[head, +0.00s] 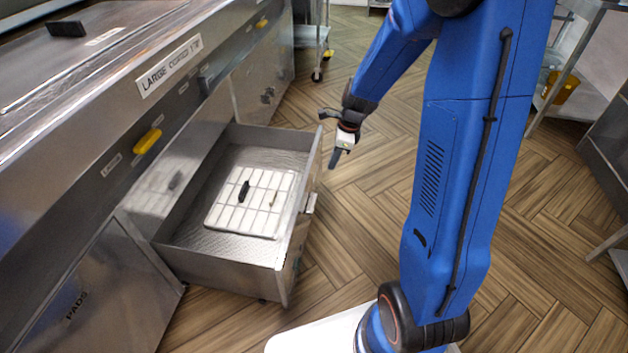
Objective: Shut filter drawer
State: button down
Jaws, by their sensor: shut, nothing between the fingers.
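The filter drawer (224,276) is a steel drawer pulled well out from the lower front of the fryer range at the left. A pale grid-like filter rack (228,216) with a dark handle lies flat inside it. Its front panel (300,240) faces right, with a small handle (310,203) on its outer side. My gripper (334,164) is shut and empty, pointing down just right of the drawer front's far end. I cannot tell whether it touches the panel.
The fryer range (150,100) runs along the left, with yellow handles (147,141) and a "PADS" door (75,306). A wheeled steel cart (312,36) stands at the back. Shelving (568,80) stands at the right. Wood-patterned floor (365,200) right of the drawer is clear.

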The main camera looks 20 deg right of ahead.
jog(key=w+a+f, duration=0.4)
jog(key=a+f, duration=0.1)
jog(key=f, duration=0.6)
jog(key=shift+a+m, duration=0.15)
jog(key=shift+m, duration=0.25)
jog(key=w+a, duration=0.6)
jog(key=a, duration=0.4)
jog(key=w+a, duration=0.6)
jog(key=a, duration=0.5)
jog(key=w+a, duration=0.6)
jog(key=a, duration=0.5)
jog(key=shift+w+d, duration=0.1)
